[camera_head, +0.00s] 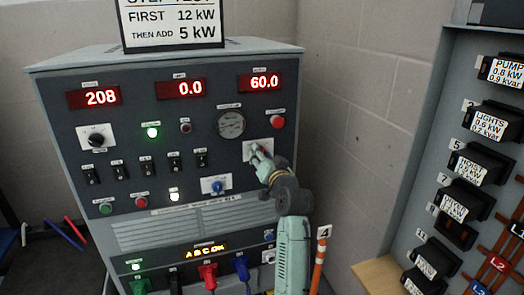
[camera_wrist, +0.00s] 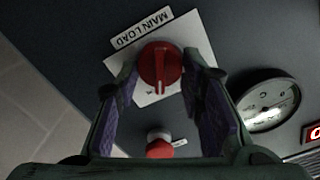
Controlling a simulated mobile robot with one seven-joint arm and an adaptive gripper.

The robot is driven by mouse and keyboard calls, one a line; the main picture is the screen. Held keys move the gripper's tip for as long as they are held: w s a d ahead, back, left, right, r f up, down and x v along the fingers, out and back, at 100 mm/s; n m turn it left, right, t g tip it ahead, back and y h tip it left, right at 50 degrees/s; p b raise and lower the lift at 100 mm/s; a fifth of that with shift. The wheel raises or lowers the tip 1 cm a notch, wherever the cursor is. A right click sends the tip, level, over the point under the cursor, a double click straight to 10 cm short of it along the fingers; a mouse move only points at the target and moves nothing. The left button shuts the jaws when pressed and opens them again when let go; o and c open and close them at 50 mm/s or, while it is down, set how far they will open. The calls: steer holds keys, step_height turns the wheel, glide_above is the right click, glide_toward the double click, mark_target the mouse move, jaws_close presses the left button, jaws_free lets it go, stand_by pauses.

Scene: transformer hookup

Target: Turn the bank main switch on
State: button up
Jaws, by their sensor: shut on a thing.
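The main load switch is a red rotary knob (camera_wrist: 160,66) on a white plate under a "MAIN LOAD" label, seen in the wrist view. My gripper (camera_wrist: 165,85) has one finger on each side of the knob and is shut on it. In the head view my gripper (camera_head: 262,157) reaches the right side of the grey panel (camera_head: 210,83) and mostly hides the knob. The white plate (camera_head: 249,148) shows behind the fingers.
A round gauge (camera_head: 231,123) and a red button (camera_head: 277,122) sit close to the knob. Lit displays read 208, 0.0 (camera_head: 183,89) and 60.0. Several toggles (camera_head: 120,170) line the left. A labelled breaker panel (camera_head: 440,150) stands at right.

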steer(key=shift+m+p, duration=0.8)
steer(key=shift+m, duration=0.7)
steer(key=o, duration=1.1)
steer(key=shift+o, duration=0.2)
steer(key=v, duration=1.2)
